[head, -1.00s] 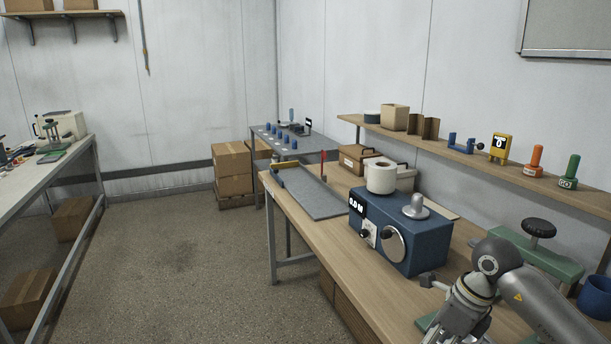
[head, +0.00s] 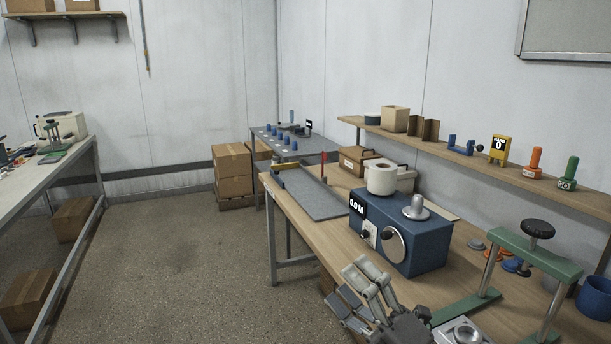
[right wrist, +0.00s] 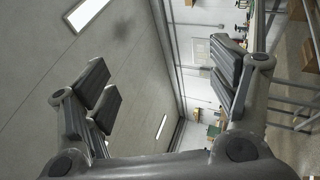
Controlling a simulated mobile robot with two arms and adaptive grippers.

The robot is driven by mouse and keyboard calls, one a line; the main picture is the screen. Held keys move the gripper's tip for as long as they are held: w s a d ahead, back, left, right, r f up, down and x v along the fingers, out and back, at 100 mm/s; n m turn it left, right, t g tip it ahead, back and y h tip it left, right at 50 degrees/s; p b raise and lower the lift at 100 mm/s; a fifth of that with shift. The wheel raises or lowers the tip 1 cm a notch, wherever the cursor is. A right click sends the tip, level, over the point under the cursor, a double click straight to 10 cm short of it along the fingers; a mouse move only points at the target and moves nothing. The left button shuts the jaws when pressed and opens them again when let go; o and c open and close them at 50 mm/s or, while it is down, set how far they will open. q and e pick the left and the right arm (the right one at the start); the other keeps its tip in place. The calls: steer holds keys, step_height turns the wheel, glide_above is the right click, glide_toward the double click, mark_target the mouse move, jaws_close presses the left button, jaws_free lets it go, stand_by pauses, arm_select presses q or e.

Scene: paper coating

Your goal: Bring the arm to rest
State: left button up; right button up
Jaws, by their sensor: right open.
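My right gripper (head: 354,284) shows at the bottom of the head view. Its fingers are spread and empty, held in front of the long wooden bench's near side. In the right wrist view the same gripper (right wrist: 160,88) has its dark finger pads wide apart with nothing between them. Most of my right arm is out of the head view. My left arm and gripper do not show.
A wall shelf (head: 440,152) runs behind. The floor (head: 185,270) at left is clear, beside another bench (head: 45,175).

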steer(key=s+d+f+m+g+h, duration=0.1)
steer(key=s+d+f+m+h, duration=0.1)
steer(key=d+f+m+h, duration=0.65)
steer(key=s+d+f+m+h, duration=0.1)
steer(key=d+f+m+h, duration=0.5)
steer(key=f+m+h, duration=0.5)
steer(key=s+f+m+g+y, duration=0.1)
steer(key=s+f+m+g, duration=0.1)
steer(key=s+f+g, duration=0.45)
steer(key=s+a+f+m+g+y, duration=0.1)
steer(key=s+f+m+g, duration=0.15)
steer(key=s, duration=0.65)
steer(key=s+f+m+g+y, duration=0.25)
steer(key=s+f, duration=0.25)
steer(key=s, duration=0.3)
step_height(320, 180, down, 25)
steer(key=g, duration=0.2)
steer(key=s+d+f+g+h, duration=0.1)
steer(key=s+d+f, duration=0.1)
steer(key=s+f, duration=1.5)
steer(key=shift+s+d, duration=0.4)
steer(key=shift+c, duration=0.3)
